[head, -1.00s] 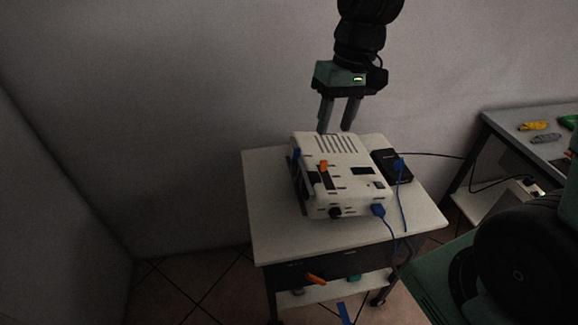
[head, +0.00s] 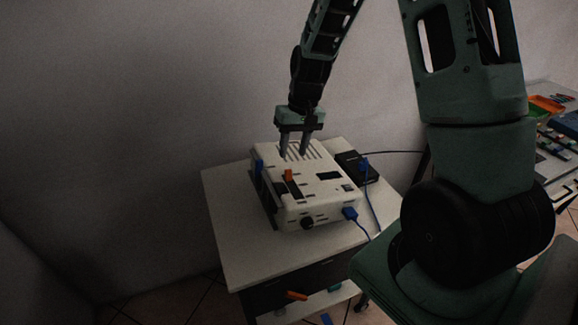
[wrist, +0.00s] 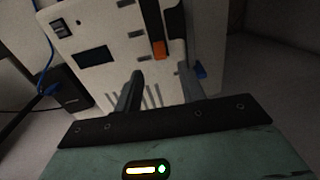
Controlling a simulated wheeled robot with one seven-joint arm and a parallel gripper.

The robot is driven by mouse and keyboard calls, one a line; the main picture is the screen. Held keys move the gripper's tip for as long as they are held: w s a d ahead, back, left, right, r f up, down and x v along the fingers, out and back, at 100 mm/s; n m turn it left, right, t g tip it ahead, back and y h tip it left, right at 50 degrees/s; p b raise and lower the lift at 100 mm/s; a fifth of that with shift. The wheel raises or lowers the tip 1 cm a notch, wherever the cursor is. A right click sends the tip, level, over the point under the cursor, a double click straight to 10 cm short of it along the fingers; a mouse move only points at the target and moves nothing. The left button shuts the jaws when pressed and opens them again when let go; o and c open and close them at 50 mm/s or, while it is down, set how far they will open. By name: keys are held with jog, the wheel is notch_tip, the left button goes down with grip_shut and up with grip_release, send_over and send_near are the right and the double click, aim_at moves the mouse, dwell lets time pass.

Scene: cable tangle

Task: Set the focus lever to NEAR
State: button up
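A white projector-like box (head: 318,190) sits on the cart, with vent slots at its back. An orange lever (head: 288,175) stands on its top by a dark slot; it also shows in the wrist view (wrist: 159,49). A blue tab (head: 259,166) is on its left side, also in the wrist view (wrist: 200,72). I cannot read any NEAR marking or tell which one is the focus lever. My gripper (head: 294,151) is over the back of the box, pointing down, behind the orange lever. Its fingers are apart with nothing between them, as the wrist view (wrist: 160,88) shows.
A black power brick (head: 356,166) with a blue plug is right of the box. A blue cable plug (head: 350,213) is in the box's front. The white cart top (head: 233,222) is bare at left. A workbench with coloured items is at far right.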

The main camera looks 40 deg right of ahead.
aim_at(289, 170)
jog(key=f, duration=0.4)
jog(key=a+f, duration=0.1)
jog(key=f, duration=0.1)
jog(key=shift+w+a+f+p, duration=0.1)
jog(key=shift+w+f+p, duration=0.05)
jog(key=shift+f+p, duration=0.25)
grip_shut()
